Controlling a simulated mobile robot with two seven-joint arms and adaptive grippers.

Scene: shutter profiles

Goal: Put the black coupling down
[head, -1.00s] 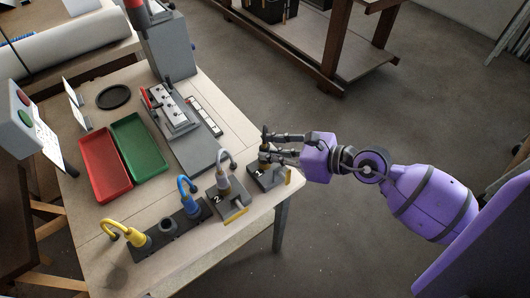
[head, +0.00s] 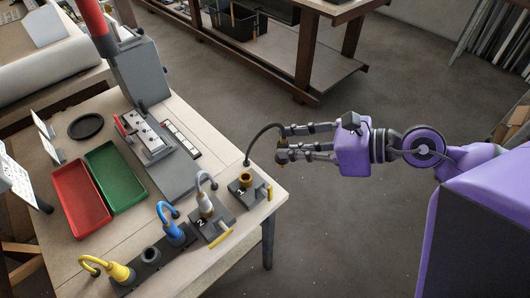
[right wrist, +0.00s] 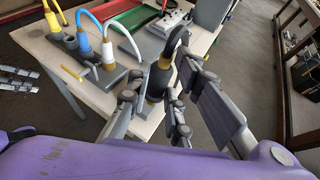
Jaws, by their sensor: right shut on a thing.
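The black coupling (head: 282,157) is in my right gripper (head: 283,144), whose fingers are shut around it. Its black hose arches to the left, with the free end over the socket marked 1. They hang just off the table's right edge, above the floor. In the right wrist view the coupling (right wrist: 157,83) stands roughly upright between the fingers, with the hose curving over it. Socket 1 (head: 247,186) is empty and has a brass-coloured rim. A round black dish (head: 86,126) lies at the table's back left. My left gripper is out of view.
The white coupling (head: 205,205) stands in socket 2. Blue (head: 174,230) and yellow (head: 118,272) couplings stand in a dark rack with an empty hole between them. Red (head: 80,198) and green (head: 115,176) trays are empty. A grey fixture (head: 150,135) stands behind.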

